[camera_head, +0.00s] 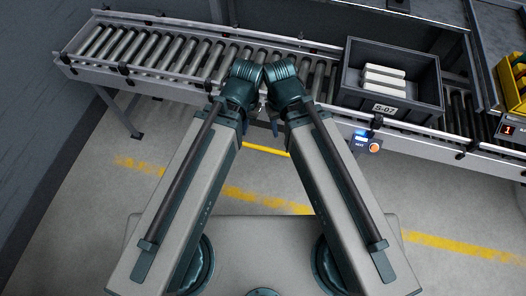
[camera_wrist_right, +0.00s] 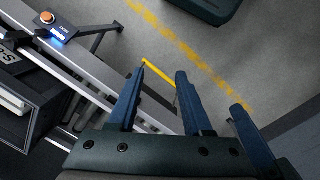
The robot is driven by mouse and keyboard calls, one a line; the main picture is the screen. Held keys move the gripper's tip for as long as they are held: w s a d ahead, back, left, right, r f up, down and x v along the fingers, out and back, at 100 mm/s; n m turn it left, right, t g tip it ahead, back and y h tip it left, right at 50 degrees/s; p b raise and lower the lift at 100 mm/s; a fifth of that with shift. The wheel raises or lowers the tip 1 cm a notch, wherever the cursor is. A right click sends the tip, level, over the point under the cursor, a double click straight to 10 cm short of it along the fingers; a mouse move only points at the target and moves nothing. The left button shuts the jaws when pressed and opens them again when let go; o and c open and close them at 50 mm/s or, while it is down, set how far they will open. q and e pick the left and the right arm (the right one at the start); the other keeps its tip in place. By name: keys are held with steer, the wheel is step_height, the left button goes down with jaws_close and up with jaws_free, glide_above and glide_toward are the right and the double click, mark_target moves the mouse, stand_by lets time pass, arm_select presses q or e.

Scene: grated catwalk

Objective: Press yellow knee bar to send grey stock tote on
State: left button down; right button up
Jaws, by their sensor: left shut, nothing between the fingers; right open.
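The grey stock tote (camera_head: 435,112) sits on the roller conveyor at the right, with several pale blocks in it and an S-07 label. The yellow knee bar (camera_head: 265,149) shows low below the conveyor's front edge, between my arms; it also shows in the right wrist view (camera_wrist_right: 158,74). My left gripper (camera_head: 246,124) is shut and empty, pointing down at the conveyor's front. My right gripper (camera_wrist_right: 162,71) is open and empty; its fingertips appear on both sides of the bar in the wrist view. I cannot tell whether it touches the bar. My forearms hide part of this area.
The roller conveyor (camera_head: 160,52) runs across the back. A control box with an orange button (camera_head: 375,148) and blue light hangs on its front rail below the tote. A yellow bin (camera_head: 513,85) stands at far right. Yellow lines (camera_head: 455,245) mark the open floor.

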jaws_close()
stand_by(1.6)
